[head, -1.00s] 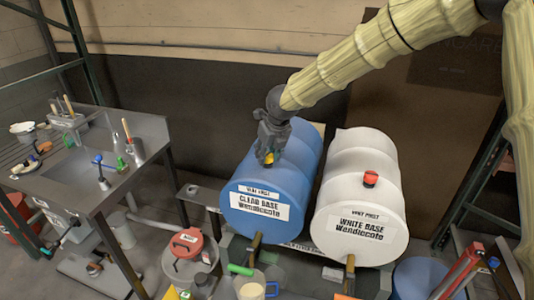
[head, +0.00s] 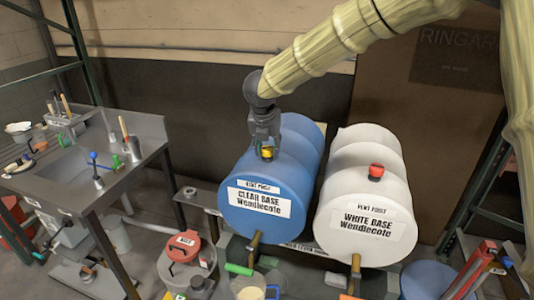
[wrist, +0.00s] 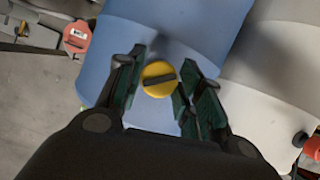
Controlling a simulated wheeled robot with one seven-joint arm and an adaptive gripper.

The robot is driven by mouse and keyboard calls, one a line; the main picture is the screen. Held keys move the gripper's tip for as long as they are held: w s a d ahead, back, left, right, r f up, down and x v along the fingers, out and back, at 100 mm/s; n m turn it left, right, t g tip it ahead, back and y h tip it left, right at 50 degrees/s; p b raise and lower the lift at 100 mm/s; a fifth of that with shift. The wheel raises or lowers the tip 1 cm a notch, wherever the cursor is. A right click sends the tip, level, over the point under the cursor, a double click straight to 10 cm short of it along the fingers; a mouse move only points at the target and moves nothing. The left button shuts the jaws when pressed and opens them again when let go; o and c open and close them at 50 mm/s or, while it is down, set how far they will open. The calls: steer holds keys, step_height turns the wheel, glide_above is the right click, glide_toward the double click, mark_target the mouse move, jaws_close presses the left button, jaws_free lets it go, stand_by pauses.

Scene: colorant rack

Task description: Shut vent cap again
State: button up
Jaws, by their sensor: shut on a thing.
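The yellow vent cap (head: 267,153) sits on top of the blue drum (head: 240,170) labelled CLEAR BASE. In the wrist view the round yellow cap (wrist: 158,79) has a dark bar across it and lies between my fingers. My gripper (head: 266,147) points down onto the drum and is shut on the yellow cap. In the wrist view the green-padded fingers of my gripper (wrist: 160,88) stand on either side of the cap. The cap's seat underneath is hidden, so I cannot tell how tightly it sits.
A white drum (head: 362,190) with a red cap (head: 376,172) lies to the right. A red-lidded can (head: 185,245) and a jug (head: 252,289) stand in front below. A grey sink bench (head: 140,150) is at the left.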

steer(key=m+h+b, duration=0.1)
steer(key=m, duration=0.1)
steer(key=m+g+h+b, duration=0.1)
steer(key=m, duration=0.2)
steer(key=shift+a+f+m+b, duration=0.1)
steer(key=shift+a+m+b, duration=0.05)
steer(key=shift+m+b, duration=0.2)
steer(key=m+g+h+b, duration=0.1)
steer(key=m, duration=0.3)
steer(key=shift+w+m+b, duration=0.1)
steer(key=shift+m+b, duration=0.25)
steer(key=shift+c, duration=0.2)
steer(key=shift+r, duration=0.2)
steer(key=o, duration=1)
steer(key=shift+a, duration=0.1)
steer(key=v, duration=1.2)
steer(key=shift+w, duration=0.2)
steer(key=shift+a, duration=0.1)
